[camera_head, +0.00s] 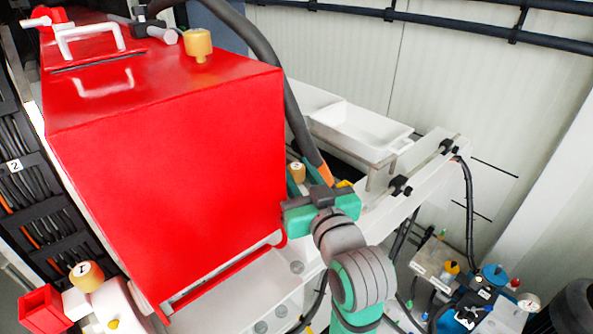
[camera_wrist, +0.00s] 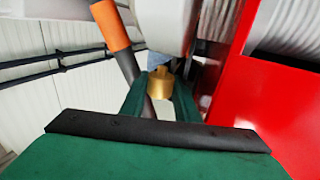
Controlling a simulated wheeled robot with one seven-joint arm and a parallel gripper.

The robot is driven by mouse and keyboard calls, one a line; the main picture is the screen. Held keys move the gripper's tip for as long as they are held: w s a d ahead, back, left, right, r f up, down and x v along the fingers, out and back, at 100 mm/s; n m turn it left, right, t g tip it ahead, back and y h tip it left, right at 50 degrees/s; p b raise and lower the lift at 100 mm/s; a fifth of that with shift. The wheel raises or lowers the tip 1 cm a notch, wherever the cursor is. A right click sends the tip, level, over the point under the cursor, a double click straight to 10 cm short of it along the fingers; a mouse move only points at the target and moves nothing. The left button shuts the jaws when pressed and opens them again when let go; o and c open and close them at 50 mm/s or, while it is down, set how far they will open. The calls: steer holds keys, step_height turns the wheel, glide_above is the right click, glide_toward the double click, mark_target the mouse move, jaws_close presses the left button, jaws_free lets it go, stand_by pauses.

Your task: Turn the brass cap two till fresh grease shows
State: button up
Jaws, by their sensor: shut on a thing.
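The brass cap marked 2 (camera_head: 297,174) shows just right of the red housing in the head view. In the wrist view the brass cap (camera_wrist: 160,80) sits between the two green fingers. My gripper (camera_head: 308,172) is shut on this cap, and the fingers also show in the wrist view (camera_wrist: 160,93). The fingers partly cover the cap's sides. I cannot make out any grease at the cap.
A big red housing (camera_head: 170,190) stands close left of my gripper. An orange-ended dark hose (camera_wrist: 117,40) runs close beside the fingers. Another brass cap (camera_head: 86,274) is at lower left, and one (camera_head: 199,44) is on the housing. A white tray (camera_head: 402,143) lies behind.

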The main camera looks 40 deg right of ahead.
steer(key=o, duration=1)
steer(key=shift+o, duration=0.2)
steer(key=shift+y, duration=0.4)
